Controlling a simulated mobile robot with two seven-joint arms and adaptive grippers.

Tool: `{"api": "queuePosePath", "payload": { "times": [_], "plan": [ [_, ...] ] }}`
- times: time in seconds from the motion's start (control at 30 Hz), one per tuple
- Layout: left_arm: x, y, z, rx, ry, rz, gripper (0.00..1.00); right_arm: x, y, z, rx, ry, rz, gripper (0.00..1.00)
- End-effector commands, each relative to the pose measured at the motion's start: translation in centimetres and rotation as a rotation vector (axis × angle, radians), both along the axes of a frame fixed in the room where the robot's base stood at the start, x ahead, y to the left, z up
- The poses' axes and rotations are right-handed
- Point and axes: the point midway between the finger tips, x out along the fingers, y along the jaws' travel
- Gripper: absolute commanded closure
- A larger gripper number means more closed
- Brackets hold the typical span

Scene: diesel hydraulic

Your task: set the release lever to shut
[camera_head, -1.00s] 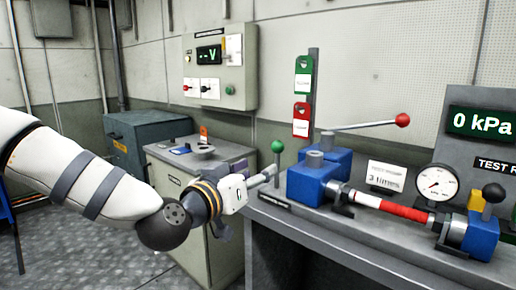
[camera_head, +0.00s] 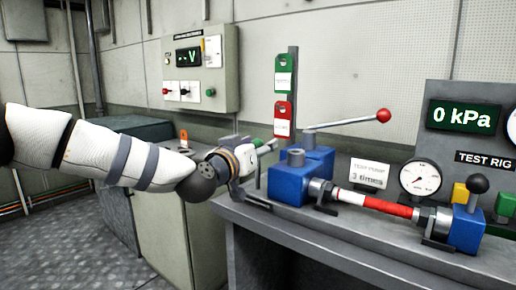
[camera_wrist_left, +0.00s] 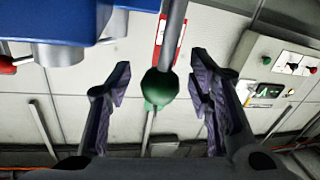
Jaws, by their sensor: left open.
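A lever with a green ball knob (camera_wrist_left: 158,88) stands at the left end of the hand pump. In the left wrist view the knob and its grey rod (camera_wrist_left: 173,35) lie between my left gripper's fingers (camera_wrist_left: 161,75), with gaps on both sides. I see no label for the lever's position. My right gripper is out of view.
A long red-knobbed handle (camera_head: 345,122) reaches right above the pump. A red-and-white hose (camera_head: 375,203) runs to a blue block with a black-knobbed lever (camera_head: 477,186). Green and red tags (camera_head: 284,107) hang behind the gripper. The display (camera_head: 463,116) reads 0 kPa.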

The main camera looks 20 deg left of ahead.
Motion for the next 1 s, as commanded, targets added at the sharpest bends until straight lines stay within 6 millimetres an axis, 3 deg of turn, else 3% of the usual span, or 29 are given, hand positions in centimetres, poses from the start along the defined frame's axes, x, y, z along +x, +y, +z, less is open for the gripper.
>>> {"api": "queuePosePath", "payload": {
  "times": [0.03, 0.23, 0.67, 1.0],
  "plan": [
    [0.0, 0.0, 0.0, 0.0, 0.0, 0.0, 0.55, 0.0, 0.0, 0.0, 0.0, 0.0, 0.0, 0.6],
    [0.0, 0.0, 0.0, 0.0, 0.0, 0.0, 1.0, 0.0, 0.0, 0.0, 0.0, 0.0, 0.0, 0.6],
    [-0.6, 0.2, -0.3, -0.018, -0.05, 0.0, 1.0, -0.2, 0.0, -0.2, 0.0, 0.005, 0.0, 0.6],
    [-3.2, 1.1, -0.4, -0.045, -0.125, -0.001, 1.0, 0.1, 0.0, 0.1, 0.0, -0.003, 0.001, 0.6]
  ]
}}
